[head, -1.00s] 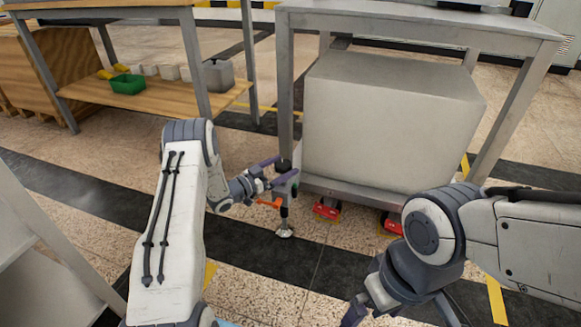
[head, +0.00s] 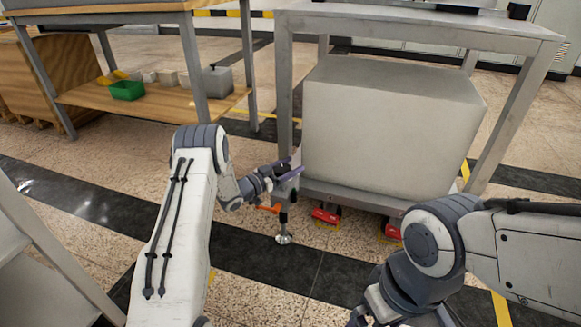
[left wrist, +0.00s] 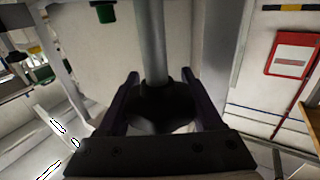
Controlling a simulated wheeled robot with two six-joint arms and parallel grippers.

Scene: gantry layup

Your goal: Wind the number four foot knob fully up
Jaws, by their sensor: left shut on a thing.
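The foot under the near corner of the grey table has a round metal pad (head: 283,238) on the floor and a slim stem above it. My left gripper (head: 287,172) is at the upper part of this foot assembly. In the left wrist view a dark lobed knob (left wrist: 162,118) sits between the two purple fingers, which are shut on it. A grey post (left wrist: 150,42) runs away from the knob. An orange piece (head: 268,208) shows beside the stem. No number is readable. My right gripper (head: 402,319) is low in the head view, fingers apart, partly cut off.
A large grey block (head: 385,130) fills the space under the grey table (head: 420,28). Red pieces (head: 326,216) stand on the floor beneath its base. A wooden shelf (head: 165,107) at left holds a green bin (head: 128,91). Floor in front of the foot is clear.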

